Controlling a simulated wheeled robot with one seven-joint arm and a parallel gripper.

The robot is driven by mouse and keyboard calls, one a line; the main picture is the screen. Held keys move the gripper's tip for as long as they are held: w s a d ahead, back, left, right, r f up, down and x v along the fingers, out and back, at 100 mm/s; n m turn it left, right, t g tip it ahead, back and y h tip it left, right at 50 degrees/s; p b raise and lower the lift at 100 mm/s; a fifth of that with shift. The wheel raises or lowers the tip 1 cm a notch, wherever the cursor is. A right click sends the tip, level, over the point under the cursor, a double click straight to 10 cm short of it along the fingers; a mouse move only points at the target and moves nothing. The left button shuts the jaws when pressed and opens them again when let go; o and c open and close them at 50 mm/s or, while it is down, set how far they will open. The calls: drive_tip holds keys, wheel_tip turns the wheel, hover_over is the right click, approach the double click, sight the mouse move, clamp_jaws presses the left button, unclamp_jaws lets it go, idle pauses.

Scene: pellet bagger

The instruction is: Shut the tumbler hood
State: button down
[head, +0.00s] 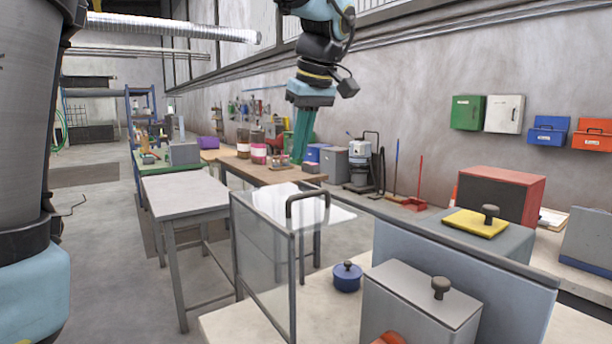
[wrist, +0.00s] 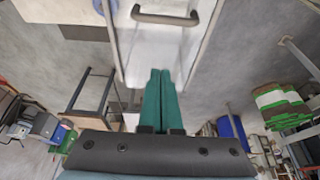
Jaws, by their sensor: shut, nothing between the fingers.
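What looks like the tumbler hood is a clear panel (head: 265,250) in a grey frame, standing upright on the pale bench. A dark bar handle (head: 307,196) is at its top, beside a whitish translucent sheet. In the wrist view the handle (wrist: 165,18) crosses a pale framed panel (wrist: 162,50) just beyond my fingertips. I cannot tell how far open the hood stands. My gripper (head: 302,158) has green fingers that hang down above and behind the handle, apart from it in the head view. In the wrist view the fingers (wrist: 161,75) are together and empty.
A blue-grey panel (head: 450,270) stands right of the hood. A grey table (head: 185,193) is at left. Floor shows between the tables.

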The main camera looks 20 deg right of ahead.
sight(307, 211)
drive_tip(key=p+x, duration=0.1)
drive_tip(key=x, duration=0.4)
drive_tip(key=shift+f, duration=0.2)
drive_tip(key=s, duration=0.1)
drive_tip(key=s+f+p, duration=0.1)
drive_tip(key=shift+s+d+p, duration=0.2)
drive_tip(key=shift+s+p, duration=0.1)
drive_tip(key=shift+s, duration=0.1)
drive_tip(key=shift+s+d+f, duration=0.1)
drive_tip(key=shift+s+f, duration=0.1)
drive_tip(key=shift+s, duration=0.2)
drive_tip(key=shift+s, duration=0.1)
drive_tip(key=s+d+b, duration=0.3)
drive_tip(key=s, duration=1.2)
drive_tip(key=s+d+b, duration=0.3)
drive_tip(key=s, duration=1.2)
